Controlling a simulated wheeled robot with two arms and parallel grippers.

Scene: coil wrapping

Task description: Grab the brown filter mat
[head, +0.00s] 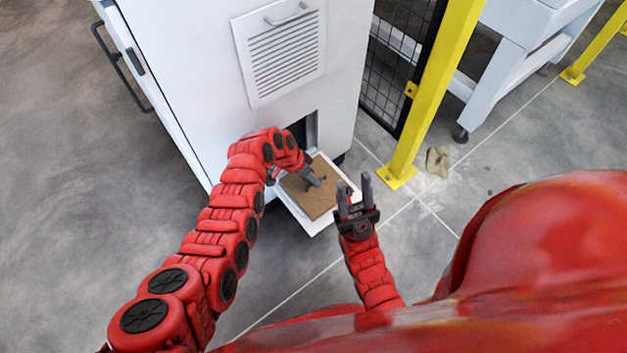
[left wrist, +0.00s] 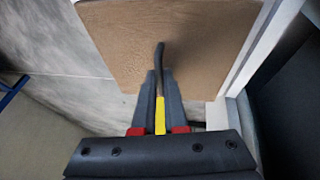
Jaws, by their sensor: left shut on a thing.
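The brown filter mat (head: 322,196) is a flat square lying on a white tray-like panel (head: 300,222) at the foot of the white cabinet; the mat also fills the upper middle of the left wrist view (left wrist: 120,45). My left gripper (head: 314,180) is over the mat. In the left wrist view its fingers (left wrist: 159,88) are closed around a thin rod, yellow low down and dark at the tip (left wrist: 160,55). The tip reaches over the mat; I cannot tell whether it touches.
The white cabinet (head: 200,80) has a louvred panel (head: 285,60) with a handle, above a dark opening (head: 298,130). A yellow post (head: 430,90) and mesh fence (head: 388,70) stand to the right. A crumpled tan object (head: 438,161) lies on otherwise open floor.

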